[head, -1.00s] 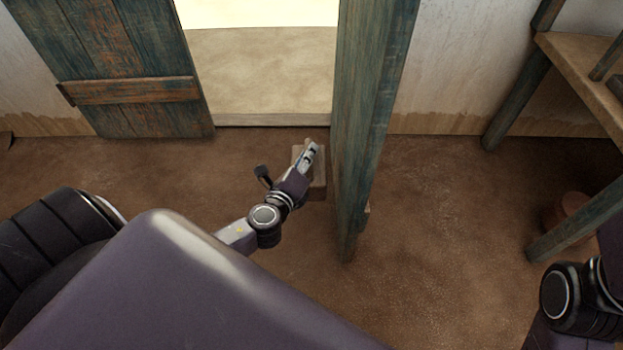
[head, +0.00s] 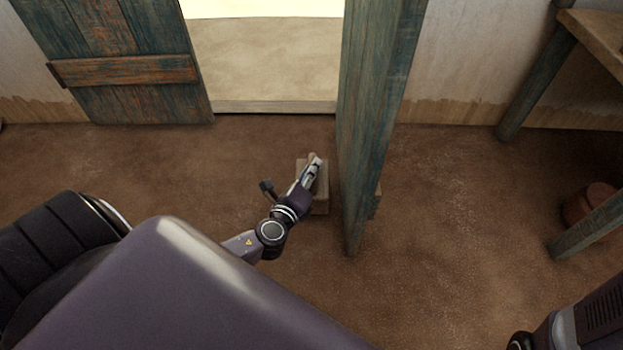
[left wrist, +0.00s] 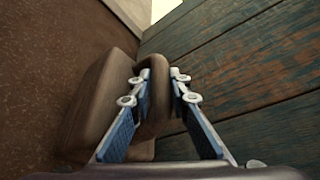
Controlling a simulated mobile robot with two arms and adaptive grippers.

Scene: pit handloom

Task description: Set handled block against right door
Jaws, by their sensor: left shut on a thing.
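The handled block (head: 320,203) is a brown block at floor level, just left of the right door (head: 375,120) in the head view. A narrow strip of floor shows between them there. In the left wrist view the block (left wrist: 98,105) is beside the door's planks (left wrist: 245,80); whether they touch I cannot tell. My left gripper (head: 313,170) is above the block, and its fingers (left wrist: 158,88) are shut on the block's looped handle (left wrist: 158,68). The right door stands open, edge toward me. My right gripper is not in view.
The left door (head: 130,70) and the bright doorway (head: 265,60) are at the back. A wooden frame (head: 530,95) stands at the right, with a round brown object (head: 590,203) near its post.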

